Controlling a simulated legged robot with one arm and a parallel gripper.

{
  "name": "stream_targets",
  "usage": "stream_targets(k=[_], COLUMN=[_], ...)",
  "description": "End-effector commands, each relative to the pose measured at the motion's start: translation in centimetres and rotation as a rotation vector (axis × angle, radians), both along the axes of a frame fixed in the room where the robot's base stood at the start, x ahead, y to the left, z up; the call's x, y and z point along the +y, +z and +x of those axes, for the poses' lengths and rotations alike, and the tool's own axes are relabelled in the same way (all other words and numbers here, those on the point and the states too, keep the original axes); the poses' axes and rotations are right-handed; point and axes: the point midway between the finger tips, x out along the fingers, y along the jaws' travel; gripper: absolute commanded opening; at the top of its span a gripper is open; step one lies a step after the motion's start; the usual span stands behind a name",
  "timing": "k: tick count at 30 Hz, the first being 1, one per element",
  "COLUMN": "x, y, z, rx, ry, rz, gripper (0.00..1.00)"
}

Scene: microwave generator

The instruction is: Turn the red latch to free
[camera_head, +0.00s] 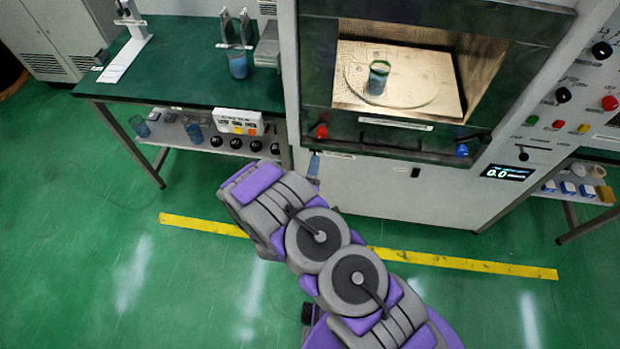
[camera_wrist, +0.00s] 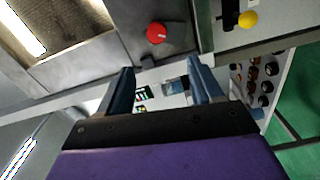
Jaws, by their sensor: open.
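The red latch (camera_head: 321,131) is a small red knob at the lower left corner of the microwave generator's chamber frame. In the wrist view the round red latch (camera_wrist: 157,32), with a small pale mark on it, sits on the grey metal frame just beyond the fingertips. My gripper (camera_wrist: 160,67) is open, its two blue-grey fingers apart with nothing between them. It is apart from the latch. In the head view my purple and grey arm hides most of the gripper; a bluish finger shows just below the latch.
A blue knob (camera_head: 462,150) sits at the frame's lower right. A green-rimmed beaker (camera_head: 379,77) stands inside the lit chamber. A green-topped bench (camera_head: 190,75) with a lower shelf stands at the left. A yellow floor line (camera_head: 470,263) crosses the open green floor.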

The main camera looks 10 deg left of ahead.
Motion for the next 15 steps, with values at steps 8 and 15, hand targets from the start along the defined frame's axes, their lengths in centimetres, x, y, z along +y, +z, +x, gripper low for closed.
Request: stream_targets(k=[8, 15], x=[0.2, 0.2], y=[-0.1, -0.1], z=[-2.9, -3.5], rx=[0.001, 0.000], ry=[0.000, 0.001], rz=[-0.002, -0.001], gripper=[0.66, 0.66])
